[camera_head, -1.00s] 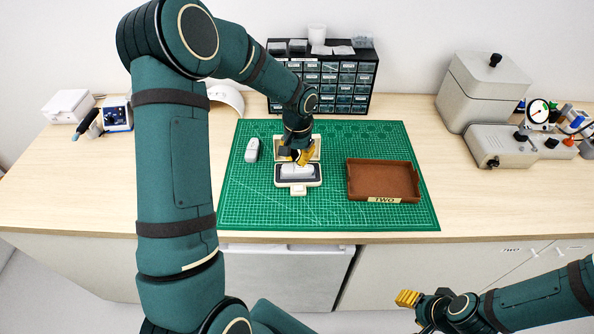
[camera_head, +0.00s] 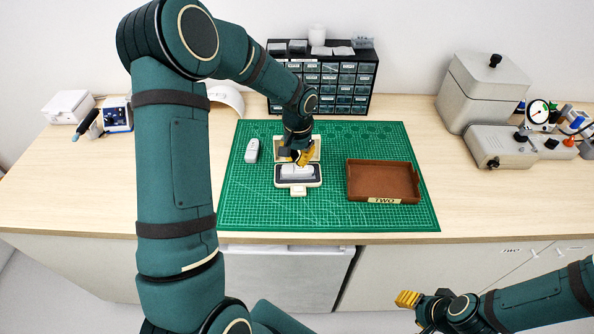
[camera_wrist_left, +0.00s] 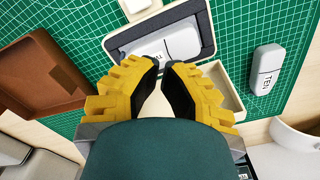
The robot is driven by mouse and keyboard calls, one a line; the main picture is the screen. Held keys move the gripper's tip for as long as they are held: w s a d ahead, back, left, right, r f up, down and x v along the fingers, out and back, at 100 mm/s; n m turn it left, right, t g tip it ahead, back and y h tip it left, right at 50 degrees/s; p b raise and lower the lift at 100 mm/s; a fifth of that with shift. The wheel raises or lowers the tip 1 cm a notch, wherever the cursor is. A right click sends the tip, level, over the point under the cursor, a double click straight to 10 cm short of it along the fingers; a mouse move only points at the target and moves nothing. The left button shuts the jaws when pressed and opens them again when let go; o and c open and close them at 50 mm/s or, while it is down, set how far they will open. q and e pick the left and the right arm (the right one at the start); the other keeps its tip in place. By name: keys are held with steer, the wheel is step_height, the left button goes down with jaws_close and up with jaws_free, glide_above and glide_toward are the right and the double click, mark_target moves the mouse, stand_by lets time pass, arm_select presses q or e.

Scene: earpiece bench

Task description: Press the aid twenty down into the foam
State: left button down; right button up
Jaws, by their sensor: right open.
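A pale grey-white aid (camera_head: 297,171) lies in the dark foam of a cream case on the green mat. In the left wrist view the aid (camera_wrist_left: 180,42) shows close beyond my fingertips, with its label mostly hidden. The case (camera_head: 298,184) is open, with its lid folded back behind it. My left gripper (camera_head: 303,158) is above the back edge of the foam. In the left wrist view its yellow fingertips (camera_wrist_left: 161,66) are close together beside the aid's near edge; contact is unclear. My right gripper (camera_head: 408,299) is open and empty, away from the bench at lower right.
A second aid (camera_wrist_left: 265,70) marked TEN lies on the mat, also seen left of the case (camera_head: 251,150). A brown tray (camera_head: 383,180) marked TWO is empty to the right. A drawer cabinet (camera_head: 345,90) stands behind. The front of the mat (camera_head: 330,215) is clear.

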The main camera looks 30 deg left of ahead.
mark_target(298, 168)
arm_select(q)
steer(key=shift+f+b, duration=1.65)
steer(key=shift+f, duration=0.5)
stand_by(0.5)
steer(key=shift+r, duration=0.15)
stand_by(0.4)
steer(key=shift+r+p, duration=2.35)
steer(key=shift+r, duration=1.1)
